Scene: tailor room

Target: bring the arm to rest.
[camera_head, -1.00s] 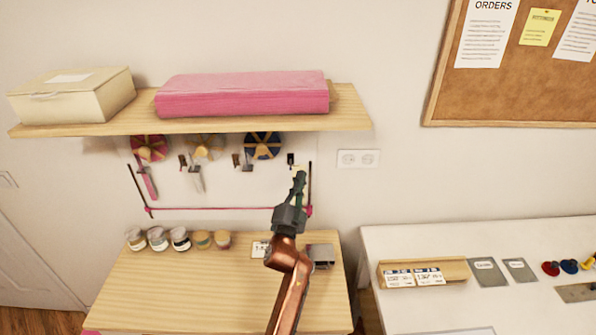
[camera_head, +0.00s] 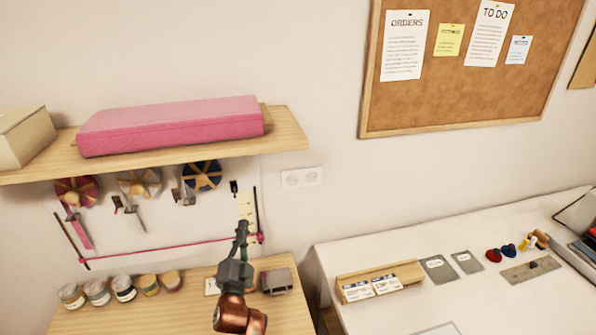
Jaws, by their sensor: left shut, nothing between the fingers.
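My right gripper is not in the picture.
A wooden shelf (camera_head: 290,133) bears a pink fabric block (camera_head: 170,125) and a cream box (camera_head: 22,138). Several jars (camera_head: 123,288) and a grey box (camera_head: 276,281) stand on the small table. A white table (camera_head: 400,250) with a card holder (camera_head: 380,281) is at right.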

